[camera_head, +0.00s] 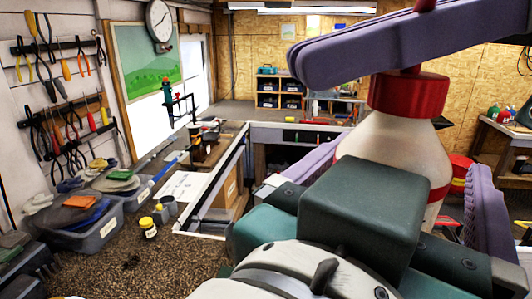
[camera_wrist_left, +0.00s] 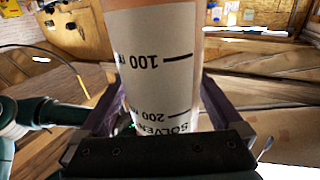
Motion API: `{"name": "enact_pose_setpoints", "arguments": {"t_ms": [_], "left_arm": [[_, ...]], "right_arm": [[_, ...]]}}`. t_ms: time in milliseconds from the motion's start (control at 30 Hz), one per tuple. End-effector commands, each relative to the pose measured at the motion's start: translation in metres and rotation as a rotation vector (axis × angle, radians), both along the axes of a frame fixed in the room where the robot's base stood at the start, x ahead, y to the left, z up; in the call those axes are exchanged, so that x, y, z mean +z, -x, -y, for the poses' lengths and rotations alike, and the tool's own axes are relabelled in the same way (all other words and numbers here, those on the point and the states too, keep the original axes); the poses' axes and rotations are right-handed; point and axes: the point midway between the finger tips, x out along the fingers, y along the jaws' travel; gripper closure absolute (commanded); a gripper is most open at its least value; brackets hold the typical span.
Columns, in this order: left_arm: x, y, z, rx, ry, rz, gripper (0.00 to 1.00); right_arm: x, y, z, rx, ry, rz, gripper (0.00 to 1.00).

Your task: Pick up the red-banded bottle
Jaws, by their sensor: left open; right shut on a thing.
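The red-banded bottle (camera_head: 395,150) has a pale body, a red collar and a red spout, and a red band shows low at its right side. My right gripper (camera_head: 408,68) is shut on its red spout; one large purple finger crosses in front. My left gripper (camera_head: 408,165) is open, its purple fingers on either side of the bottle body, with a gap visible at the right finger. Its dark green housing hides the bottle's lower part. In the left wrist view, the bottle (camera_wrist_left: 155,55) stands between the fingers, its "100", "200" and solvent markings upside down.
A speckled worktop (camera_head: 150,255) lies at lower left with a grey bin (camera_head: 95,235) of cloths and a small yellow jar (camera_head: 149,228). Tools hang on the left wall. A white-framed open bench section (camera_head: 210,205) lies beyond, with shelves (camera_head: 280,92) at the back.

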Motion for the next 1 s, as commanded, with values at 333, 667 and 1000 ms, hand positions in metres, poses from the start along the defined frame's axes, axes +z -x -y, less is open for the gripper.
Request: {"name": "enact_pose_setpoints", "arguments": {"t_ms": [333,667,1000], "left_arm": [[0.0002,0.0003,-0.0003,0.0,0.0,0.0,0.33],[0.0006,0.001,0.0005,-0.002,0.001,0.002,0.7],[0.0016,0.0013,0.0009,-0.003,0.002,0.004,0.96]], "right_arm": [[0.0005,-0.0001,-0.0001,0.0,-0.001,0.001,1.0],[0.0007,-0.0003,-0.0004,-0.001,-0.002,0.001,1.0],[0.0008,-0.0005,-0.0005,-0.002,-0.003,0.001,0.81]]}}
